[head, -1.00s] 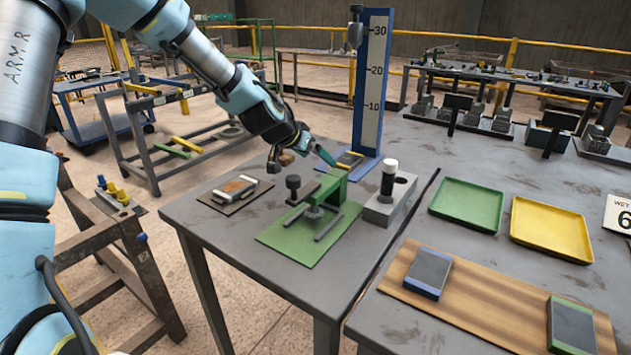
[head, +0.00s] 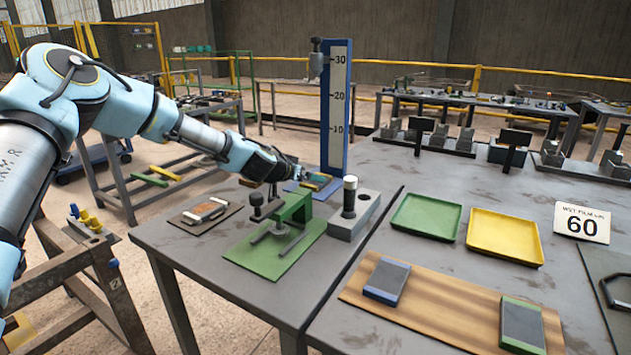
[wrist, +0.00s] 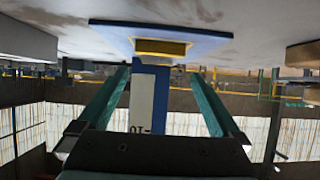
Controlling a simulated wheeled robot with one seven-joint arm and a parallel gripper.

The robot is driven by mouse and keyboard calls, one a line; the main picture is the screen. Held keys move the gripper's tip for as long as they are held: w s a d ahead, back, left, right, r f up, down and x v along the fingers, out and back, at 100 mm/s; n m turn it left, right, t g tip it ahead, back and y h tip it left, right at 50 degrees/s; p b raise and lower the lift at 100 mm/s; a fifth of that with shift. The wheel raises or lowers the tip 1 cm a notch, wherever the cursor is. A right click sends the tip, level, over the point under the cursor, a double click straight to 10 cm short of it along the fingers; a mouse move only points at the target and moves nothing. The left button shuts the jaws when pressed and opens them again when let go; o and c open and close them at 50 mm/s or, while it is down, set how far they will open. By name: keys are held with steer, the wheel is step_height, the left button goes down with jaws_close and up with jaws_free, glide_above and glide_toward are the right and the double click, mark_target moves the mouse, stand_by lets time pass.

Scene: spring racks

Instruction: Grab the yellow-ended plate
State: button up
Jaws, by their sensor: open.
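The yellow-ended plate (head: 317,181) is a small dark plate on the blue base of the tall ruler stand (head: 336,110), at the back of the near table. In the wrist view, which is upside down, its yellow end (wrist: 160,48) faces me at the blue base (wrist: 205,37). My gripper (head: 302,178) is level and low, just left of the plate in the head view. Its teal fingers are apart and empty in the wrist view (wrist: 160,72). The plate's end lies ahead, between the lines of the fingers. Its far part is hidden.
A green press stand (head: 290,215) and a grey block with a black cylinder (head: 352,222) stand in front of the plate. A brown board (head: 200,222) lies left. Green (head: 425,214) and yellow (head: 505,236) trays and a wooden board (head: 450,308) with two plates are right.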

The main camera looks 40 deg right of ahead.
mark_target(312, 182)
steer(key=shift+f+p+x, duration=0.2)
steer(key=shift+p+x, duration=0.6)
steer(key=shift+x, duration=1.45)
steer(key=shift+s, duration=0.15)
steer(key=shift+c, duration=0.2)
jaws_close()
steer(key=shift+r, duration=0.1)
